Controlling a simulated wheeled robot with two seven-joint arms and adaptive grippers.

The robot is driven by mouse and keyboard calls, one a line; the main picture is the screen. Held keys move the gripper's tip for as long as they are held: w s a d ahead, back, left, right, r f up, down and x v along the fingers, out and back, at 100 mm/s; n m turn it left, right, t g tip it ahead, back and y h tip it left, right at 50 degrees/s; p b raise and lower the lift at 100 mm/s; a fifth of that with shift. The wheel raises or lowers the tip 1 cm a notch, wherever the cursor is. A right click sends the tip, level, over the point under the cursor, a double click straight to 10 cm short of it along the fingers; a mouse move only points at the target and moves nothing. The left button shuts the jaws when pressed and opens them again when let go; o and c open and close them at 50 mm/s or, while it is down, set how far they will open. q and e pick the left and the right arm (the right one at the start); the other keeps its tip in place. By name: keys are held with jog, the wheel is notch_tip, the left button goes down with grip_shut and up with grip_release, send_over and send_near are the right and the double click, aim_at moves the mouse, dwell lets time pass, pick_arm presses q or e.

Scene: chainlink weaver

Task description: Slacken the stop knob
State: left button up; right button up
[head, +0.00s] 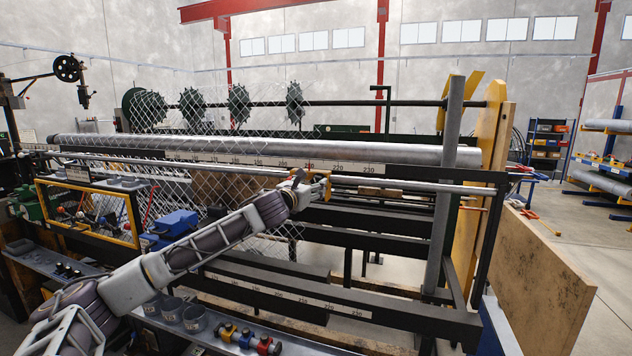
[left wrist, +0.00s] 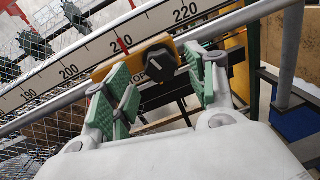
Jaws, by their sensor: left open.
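The stop knob (left wrist: 160,65) is a black round knob with a pale mark on its face. It sits on the yellow stop block (left wrist: 133,58), which rides on a grey rail in front of the number scale. In the head view the yellow stop (head: 326,182) shows at the tip of my left arm, and the knob is hidden there. My left gripper (left wrist: 160,80) is open, with green-padded fingers on either side of the knob. I see no clear contact between pads and knob. Part of the lettering on the block is covered. My right gripper is not in view.
The number scale (left wrist: 95,57) runs behind the stop, with a red mark near 210. The long rail (head: 420,187) and a thick roller (head: 400,152) cross the machine. Chain-link mesh (head: 240,200) hangs at left. A grey upright post (head: 446,180) stands to the right.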

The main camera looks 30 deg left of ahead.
aim_at(315, 182)
pick_arm(q)
jog(key=shift+w+a+p, duration=0.2)
jog(key=shift+w+p, duration=0.35)
jog(key=shift+w, duration=1.4)
jog(key=shift+c, duration=0.2)
jog(key=c, duration=1)
